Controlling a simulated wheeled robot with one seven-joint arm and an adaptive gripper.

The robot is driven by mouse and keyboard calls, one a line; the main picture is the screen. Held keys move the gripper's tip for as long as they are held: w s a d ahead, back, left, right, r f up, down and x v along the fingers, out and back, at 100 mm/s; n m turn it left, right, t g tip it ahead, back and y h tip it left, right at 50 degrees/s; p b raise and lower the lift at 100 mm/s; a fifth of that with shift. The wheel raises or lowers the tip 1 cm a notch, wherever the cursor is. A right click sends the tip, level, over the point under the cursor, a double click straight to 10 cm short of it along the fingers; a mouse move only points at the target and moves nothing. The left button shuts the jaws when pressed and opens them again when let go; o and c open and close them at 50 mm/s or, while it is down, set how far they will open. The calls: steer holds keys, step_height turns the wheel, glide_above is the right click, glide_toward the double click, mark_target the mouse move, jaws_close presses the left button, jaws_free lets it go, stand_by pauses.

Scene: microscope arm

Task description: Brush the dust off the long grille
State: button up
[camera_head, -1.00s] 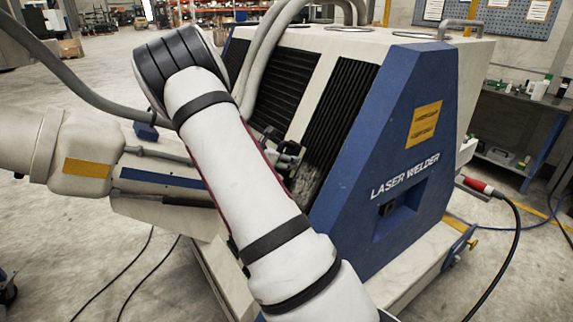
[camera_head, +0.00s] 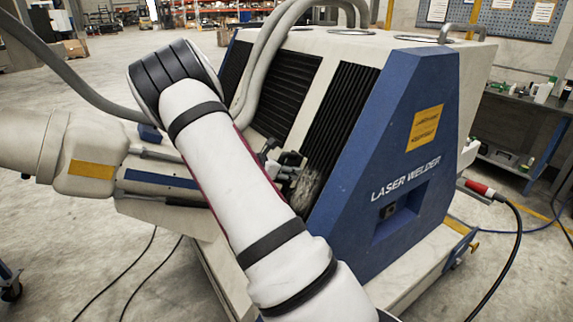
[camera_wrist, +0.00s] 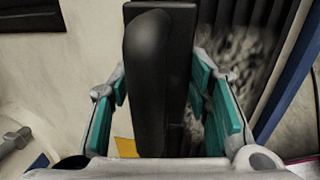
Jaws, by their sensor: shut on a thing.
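The long grille (camera_head: 345,105) is a black slatted panel on the machine's sloped face, beside the blue side panel. A grey, fuzzy dusty patch (camera_head: 306,188) shows at its lower end. The grille also shows in the wrist view (camera_wrist: 292,30), with a blurred grey patch (camera_wrist: 238,55) beside the held tool. My gripper (camera_wrist: 165,105), with teal pads, is shut on a black brush (camera_wrist: 150,70), of which I see the handle and block. In the head view my gripper (camera_head: 272,160) is partly behind my arm, near the grille's lower left edge. Bristle contact cannot be told.
A second dark grille (camera_head: 285,85) and thick grey hoses (camera_head: 262,60) lie left of the long grille. The blue side panel (camera_head: 405,150) bounds it on the right. A red-ended cable (camera_head: 480,188) leaves the machine at right. Open floor lies at left.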

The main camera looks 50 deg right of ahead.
steer(key=shift+s+a+p, duration=0.25)
steer(key=shift+s+p, duration=0.75)
steer(key=shift+s, duration=0.1)
steer(key=shift+s+a+p, duration=0.2)
steer(key=shift+s+p, duration=0.75)
steer(key=shift+s, duration=0.15)
steer(key=shift+s, duration=0.1)
steer(key=shift+s+a+p, duration=0.25)
steer(key=shift+s+p, duration=0.5)
steer(key=shift+p, duration=0.05)
steer(key=shift+s+a+p, duration=0.2)
steer(key=shift+s+p, duration=0.55)
steer(key=shift+p, duration=0.05)
steer(key=shift+s, duration=0.1)
